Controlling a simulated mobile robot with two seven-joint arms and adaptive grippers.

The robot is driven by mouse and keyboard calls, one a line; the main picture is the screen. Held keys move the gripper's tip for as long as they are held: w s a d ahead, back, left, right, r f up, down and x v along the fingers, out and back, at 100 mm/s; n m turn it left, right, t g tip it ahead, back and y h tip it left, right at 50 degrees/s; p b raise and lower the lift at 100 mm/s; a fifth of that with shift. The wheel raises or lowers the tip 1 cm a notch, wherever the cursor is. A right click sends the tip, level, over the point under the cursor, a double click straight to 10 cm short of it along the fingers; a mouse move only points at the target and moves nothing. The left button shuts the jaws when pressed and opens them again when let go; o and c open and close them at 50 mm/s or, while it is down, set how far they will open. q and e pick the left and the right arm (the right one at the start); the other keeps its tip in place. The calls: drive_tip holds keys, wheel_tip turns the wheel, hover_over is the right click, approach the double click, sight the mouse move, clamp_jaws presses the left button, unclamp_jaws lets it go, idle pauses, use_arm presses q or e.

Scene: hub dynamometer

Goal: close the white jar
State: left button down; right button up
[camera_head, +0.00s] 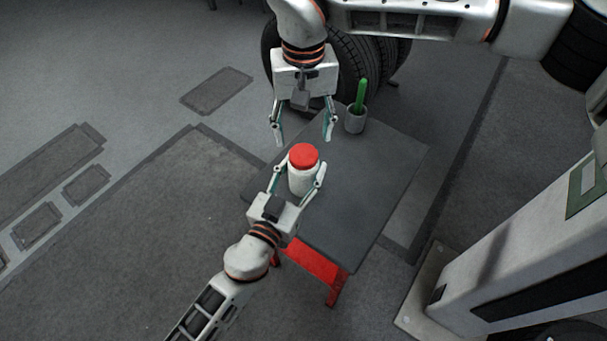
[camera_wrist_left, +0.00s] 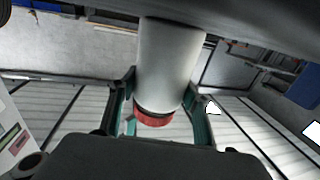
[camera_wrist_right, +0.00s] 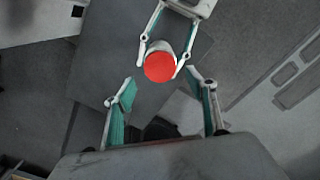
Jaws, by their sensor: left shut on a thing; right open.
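The white jar (camera_head: 302,181) stands upright on the table with the red lid (camera_head: 304,156) on its mouth. In the left wrist view the jar (camera_wrist_left: 168,62) shows upside down, with the red lid (camera_wrist_left: 153,120) at its lower end and a dark band between them. My left gripper (camera_head: 297,180) is shut on the jar's body from the front. My right gripper (camera_head: 303,140) is open and empty, above and behind the jar, apart from the lid. In the right wrist view the lid (camera_wrist_right: 159,67) lies beyond the open fingers. I cannot tell how tightly the lid sits.
The dark grey table (camera_head: 375,190) has red legs. A grey cup (camera_head: 355,121) with a green stick-like thing (camera_head: 361,95) stands at its back edge. Black tyres (camera_head: 345,65) stand behind the table. A white post (camera_head: 530,230) stands at the right. The table's right half is clear.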

sight(304, 154)
drive_tip(key=shift+f, duration=2.95)
